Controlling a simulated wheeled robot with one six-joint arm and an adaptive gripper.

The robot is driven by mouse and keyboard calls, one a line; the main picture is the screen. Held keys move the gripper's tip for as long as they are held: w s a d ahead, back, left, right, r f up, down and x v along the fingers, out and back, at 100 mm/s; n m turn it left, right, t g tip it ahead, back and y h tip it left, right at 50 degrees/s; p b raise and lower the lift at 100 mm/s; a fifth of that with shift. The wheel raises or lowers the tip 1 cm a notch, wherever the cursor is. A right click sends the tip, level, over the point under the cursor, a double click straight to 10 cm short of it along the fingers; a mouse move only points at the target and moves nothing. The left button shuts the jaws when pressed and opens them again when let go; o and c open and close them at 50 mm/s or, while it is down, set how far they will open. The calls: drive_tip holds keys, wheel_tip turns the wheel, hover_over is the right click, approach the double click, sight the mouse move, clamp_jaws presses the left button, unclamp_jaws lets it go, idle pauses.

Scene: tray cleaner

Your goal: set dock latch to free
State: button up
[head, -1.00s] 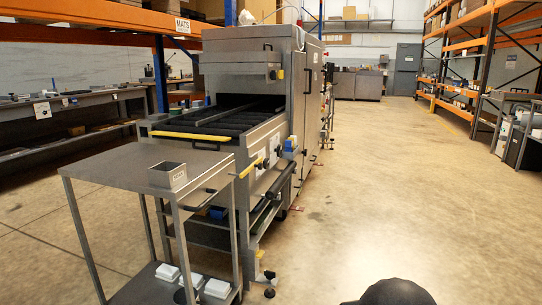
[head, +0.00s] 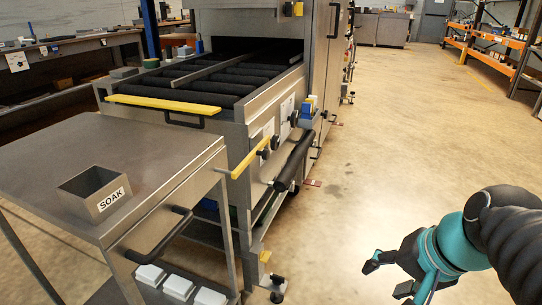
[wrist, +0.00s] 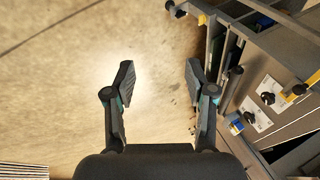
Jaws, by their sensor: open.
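A yellow lever (head: 252,158) sticks out at the machine's near corner, beside the trolley; it may be the dock latch, but no label on it is readable. A yellow bar (head: 163,105) lies across the machine's front edge. My gripper (head: 388,281) is at the lower right of the head view, over open floor and well apart from the lever. It is open and empty. In the wrist view my gripper (wrist: 160,66) has its fingers wide apart above bare floor, with the machine's side to the right.
A steel trolley (head: 120,150) stands against the machine's front, carrying a SOAK bin (head: 95,195) on top and white blocks (head: 180,286) below. A black bar handle (head: 295,160) juts from the machine's side. The floor (head: 400,130) to the right is clear.

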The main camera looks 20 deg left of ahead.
drive_tip(key=w+a+m+g+y+b, duration=0.2)
drive_tip(key=w+a+m+y, duration=0.25)
drive_tip(key=w+a, duration=0.3)
drive_tip(key=m+y+b, duration=0.4)
drive_tip(key=m+y, duration=0.4)
drive_tip(key=y, duration=0.2)
approach(268, 154)
drive_tip(key=a, duration=0.7)
drive_tip(key=w+a+b, duration=0.1)
drive_tip(key=a, duration=0.2)
drive_tip(key=shift+a, duration=0.3)
clamp_jaws()
